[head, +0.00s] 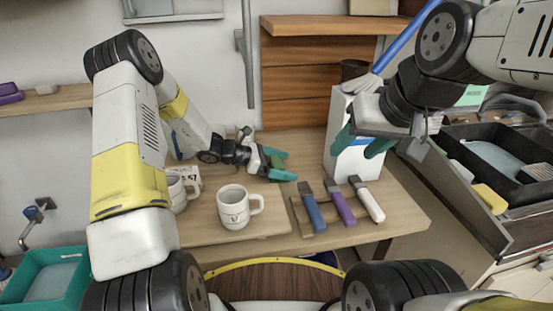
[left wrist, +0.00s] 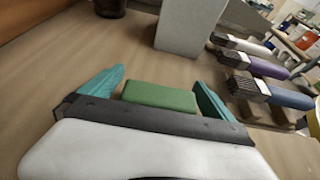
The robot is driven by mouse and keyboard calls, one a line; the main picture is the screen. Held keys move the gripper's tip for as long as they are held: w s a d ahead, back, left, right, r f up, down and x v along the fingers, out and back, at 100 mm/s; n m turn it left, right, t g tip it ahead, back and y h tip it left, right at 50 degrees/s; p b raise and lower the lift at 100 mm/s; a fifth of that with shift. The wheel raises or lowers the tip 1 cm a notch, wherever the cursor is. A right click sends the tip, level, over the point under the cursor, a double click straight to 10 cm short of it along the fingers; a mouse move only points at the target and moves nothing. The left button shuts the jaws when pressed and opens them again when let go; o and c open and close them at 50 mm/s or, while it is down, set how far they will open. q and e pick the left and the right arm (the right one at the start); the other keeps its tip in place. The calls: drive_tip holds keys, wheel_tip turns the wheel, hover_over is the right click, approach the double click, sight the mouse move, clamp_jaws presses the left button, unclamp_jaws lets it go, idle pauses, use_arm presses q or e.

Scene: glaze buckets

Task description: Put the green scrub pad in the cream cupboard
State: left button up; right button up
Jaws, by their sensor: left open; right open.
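The green scrub pad (left wrist: 160,97) lies on the wooden tabletop, between the two teal fingers of my left gripper (left wrist: 159,79). My left gripper is open around it, with a narrow gap at each side. In the head view my left gripper (head: 278,164) is low over the table, and the pad is small and partly covered by the fingers. My right gripper (head: 363,146) is open and empty, in front of a white box (head: 342,110). I cannot tell for sure which piece is the cream cupboard; a cream-sided open unit (head: 455,182) stands at the right.
A white mug (head: 233,208) stands on the table left of several brushes with blue (head: 313,212), purple (head: 341,206) and white handles (head: 369,202). Another mug (head: 178,192) is partly behind my left arm. A teal bin (head: 40,285) is lower left. Black trays (head: 480,140) sit at the right.

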use_arm(q)
drive_tip(key=shift+d, duration=0.1)
drive_tip(key=c, duration=1.4)
drive_tip(key=shift+c, duration=0.2)
